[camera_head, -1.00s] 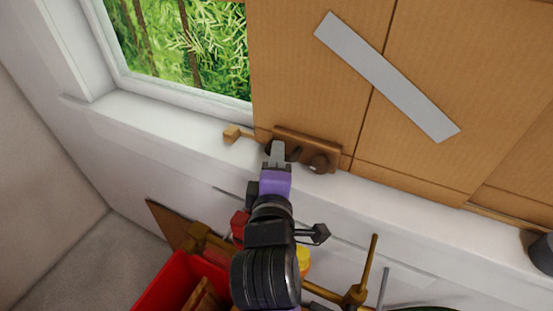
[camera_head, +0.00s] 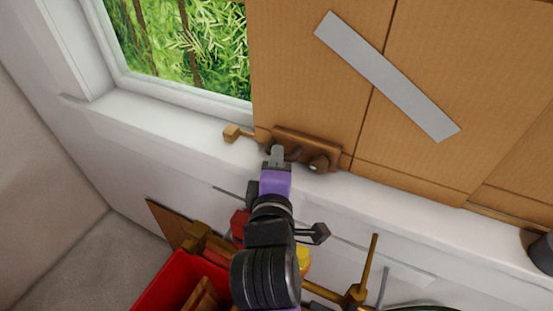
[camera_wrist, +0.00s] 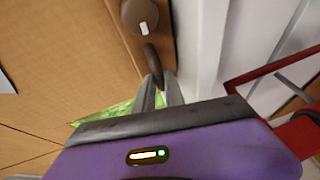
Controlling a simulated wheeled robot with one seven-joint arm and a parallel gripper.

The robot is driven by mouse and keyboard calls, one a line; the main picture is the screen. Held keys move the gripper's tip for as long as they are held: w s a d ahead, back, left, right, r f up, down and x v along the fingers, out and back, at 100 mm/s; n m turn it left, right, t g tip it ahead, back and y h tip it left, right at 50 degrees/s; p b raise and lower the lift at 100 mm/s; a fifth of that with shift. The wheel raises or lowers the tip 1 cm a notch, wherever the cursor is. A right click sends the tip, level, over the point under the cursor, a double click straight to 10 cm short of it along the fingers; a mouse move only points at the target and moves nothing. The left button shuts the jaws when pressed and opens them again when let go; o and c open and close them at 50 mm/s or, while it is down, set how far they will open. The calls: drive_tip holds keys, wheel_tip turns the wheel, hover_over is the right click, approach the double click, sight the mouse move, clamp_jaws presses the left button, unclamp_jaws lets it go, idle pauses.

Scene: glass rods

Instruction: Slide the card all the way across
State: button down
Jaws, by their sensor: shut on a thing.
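The card is a brown cardboard panel (camera_head: 300,70) that covers the window from the middle to the right. A brown wooden plate (camera_head: 325,146) is fixed at its lower left, with a round knob (camera_head: 319,163) and a dark curved handle (camera_head: 294,154). The wrist view also shows the round knob (camera_wrist: 140,14) and the handle (camera_wrist: 153,62). My gripper (camera_head: 277,153) is at the left part of the plate, its fingers shut on the handle's end. The fingertips (camera_wrist: 161,88) partly hide the contact.
Open window glass with greenery (camera_head: 190,45) lies left of the card. A small wooden block (camera_head: 232,133) sticks out left of the plate above the white sill (camera_head: 160,128). A grey strip (camera_head: 385,75) crosses the card. A red bin (camera_head: 165,290) stands below.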

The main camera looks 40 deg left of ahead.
idle(0.7)
drive_tip(key=shift+s+a+b, duration=0.1)
drive_tip(key=shift+s+a, duration=0.1)
drive_tip(key=shift+a, duration=0.5)
drive_tip(key=shift+s+a+b, duration=0.15)
drive_tip(key=shift+s+a, duration=0.05)
drive_tip(key=shift+a, duration=0.55)
drive_tip(key=shift+s+a+b, duration=0.1)
drive_tip(key=shift+s+a, duration=0.1)
drive_tip(key=shift+a, duration=0.5)
drive_tip(key=c, duration=1.4)
unclamp_jaws()
drive_tip(key=shift+a, duration=0.15)
drive_tip(key=b+v, duration=0.1)
drive_tip(key=v, duration=0.7)
drive_tip(key=shift+w, duration=0.1)
